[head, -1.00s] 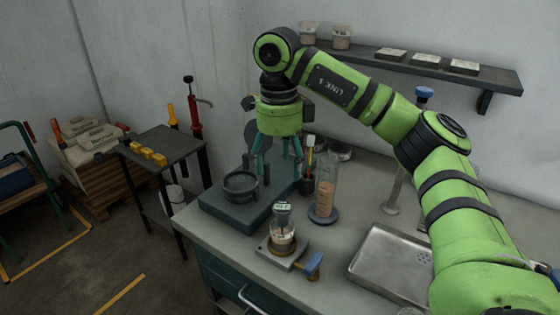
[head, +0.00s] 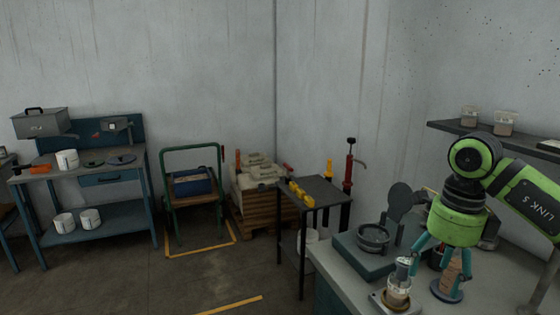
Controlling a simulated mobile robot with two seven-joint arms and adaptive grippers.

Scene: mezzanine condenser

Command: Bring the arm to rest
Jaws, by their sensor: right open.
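My right arm, lime green with black bands, comes in from the right edge in the head view. A small glass jar with a grey top (head: 399,285) stands just left of the fingers. My left gripper is not in view.
A dark green-grey stand with a round ring (head: 373,238) is left of the gripper on the bench. A wall shelf (head: 470,134) with jars is behind the arm. A black side table (head: 318,190), a pallet of bags (head: 262,206), a cart (head: 192,187) and a blue workbench (head: 95,232) stand further left.

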